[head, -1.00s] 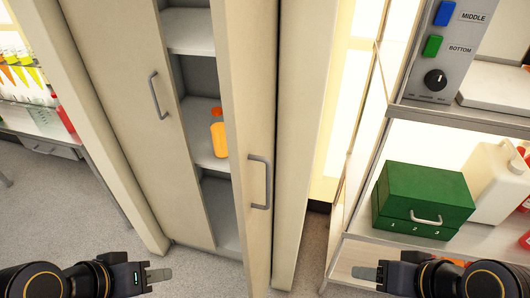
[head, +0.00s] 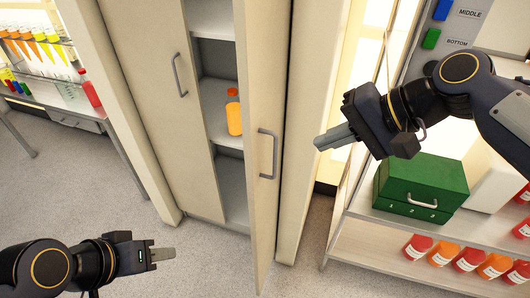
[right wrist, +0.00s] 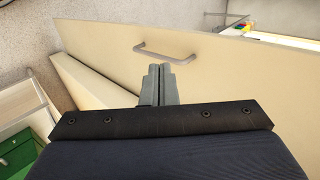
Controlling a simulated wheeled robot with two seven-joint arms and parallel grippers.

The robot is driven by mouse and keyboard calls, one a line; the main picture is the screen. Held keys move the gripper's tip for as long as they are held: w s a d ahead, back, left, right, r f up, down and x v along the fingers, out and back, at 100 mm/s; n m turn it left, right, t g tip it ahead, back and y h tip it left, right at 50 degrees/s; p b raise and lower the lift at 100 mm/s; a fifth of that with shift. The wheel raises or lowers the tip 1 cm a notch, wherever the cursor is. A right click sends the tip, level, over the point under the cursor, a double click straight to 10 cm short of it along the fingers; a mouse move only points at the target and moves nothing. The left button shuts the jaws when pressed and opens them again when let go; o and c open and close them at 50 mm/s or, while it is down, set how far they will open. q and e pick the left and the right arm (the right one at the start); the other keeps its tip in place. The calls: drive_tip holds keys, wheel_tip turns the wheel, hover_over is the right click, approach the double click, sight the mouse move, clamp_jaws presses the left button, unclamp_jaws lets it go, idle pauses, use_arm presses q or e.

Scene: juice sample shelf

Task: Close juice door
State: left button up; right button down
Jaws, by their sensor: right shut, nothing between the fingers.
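The right cabinet door (head: 262,110) stands open, swung out toward me, with a grey bar handle (head: 268,154). The left cabinet door (head: 150,110) looks shut and has its own handle (head: 180,75). An orange juice bottle (head: 233,112) stands on a shelf in the gap between the doors. My right gripper (head: 322,142) is shut and empty, to the right of the open door and apart from it. In the right wrist view the shut fingers (right wrist: 158,76) point toward the door face and its handle (right wrist: 165,52). My left gripper (head: 165,254) is low at the left, away from the cabinet; its jaw state is unclear.
A shelf unit at the right holds a green drawer box (head: 422,186), with several red and orange bottles (head: 468,259) below. A side table with bottles (head: 92,90) stands at far left. Grey floor (head: 200,262) before the cabinet is clear.

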approach(254, 158)
wheel_tip(254, 158, down, 4)
drive_tip(key=shift+w+a+r+p, duration=0.1)
drive_tip(key=shift+w+a+p, duration=0.15)
drive_tip(key=shift+a, duration=0.45)
drive_tip(key=shift+w+a+f+p, duration=0.15)
drive_tip(key=shift+a+p, duration=0.25)
drive_tip(key=shift+a, duration=0.25)
drive_tip(key=shift+w+a+r+p, duration=0.15)
drive_tip(key=shift+a+p, duration=0.15)
drive_tip(key=shift+a, duration=0.4)
